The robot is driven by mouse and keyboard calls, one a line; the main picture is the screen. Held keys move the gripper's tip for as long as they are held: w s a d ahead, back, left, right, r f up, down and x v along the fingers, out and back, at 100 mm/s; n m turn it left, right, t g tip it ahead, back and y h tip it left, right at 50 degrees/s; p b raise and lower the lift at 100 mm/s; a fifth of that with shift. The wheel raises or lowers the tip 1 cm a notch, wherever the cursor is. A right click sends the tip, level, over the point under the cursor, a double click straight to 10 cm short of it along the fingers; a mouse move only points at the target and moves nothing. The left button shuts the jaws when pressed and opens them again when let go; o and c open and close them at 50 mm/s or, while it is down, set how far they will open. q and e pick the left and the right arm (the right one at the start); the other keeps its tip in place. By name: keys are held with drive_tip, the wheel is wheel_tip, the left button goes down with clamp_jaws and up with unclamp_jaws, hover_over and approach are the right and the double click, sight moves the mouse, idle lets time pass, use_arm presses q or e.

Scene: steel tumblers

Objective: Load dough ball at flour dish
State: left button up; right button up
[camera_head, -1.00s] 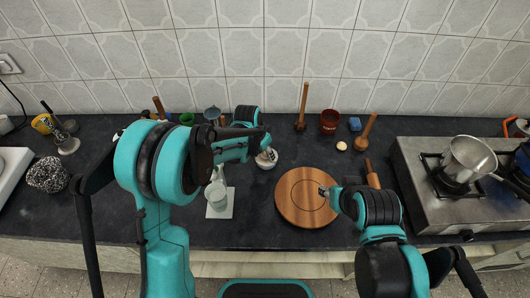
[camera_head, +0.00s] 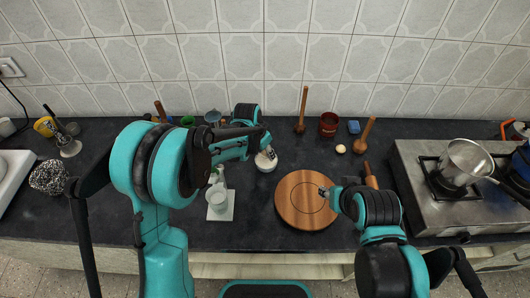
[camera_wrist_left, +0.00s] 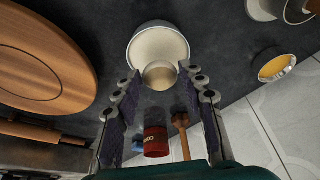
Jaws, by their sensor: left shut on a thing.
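A pale dough ball (camera_wrist_left: 160,75) sits between the fingers of my left gripper (camera_wrist_left: 162,90), which is shut on it. In the left wrist view the ball overlaps the near rim of the flour dish (camera_wrist_left: 150,45), a round white dish with pale flour inside. In the head view the dish (camera_head: 264,165) stands left of the round board, with my left gripper (camera_head: 269,152) over its far side. I cannot tell whether the ball touches the flour. My right gripper (camera_head: 325,191) is over the round board, too small to read its jaws.
A round wooden board (camera_head: 300,212) lies right of the dish. A glass (camera_head: 218,201) stands on a white mat (camera_head: 226,214) to the left. Another pale ball (camera_head: 341,148), a red-brown can (camera_head: 328,125) and wooden tools stand at the back. A stove with a pot (camera_head: 466,160) is at the right.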

sight(265, 156)
use_arm(q)
drive_tip(key=shift+r+p, duration=1.3)
drive_tip(key=shift+r, duration=0.95)
drive_tip(key=shift+f, duration=0.1)
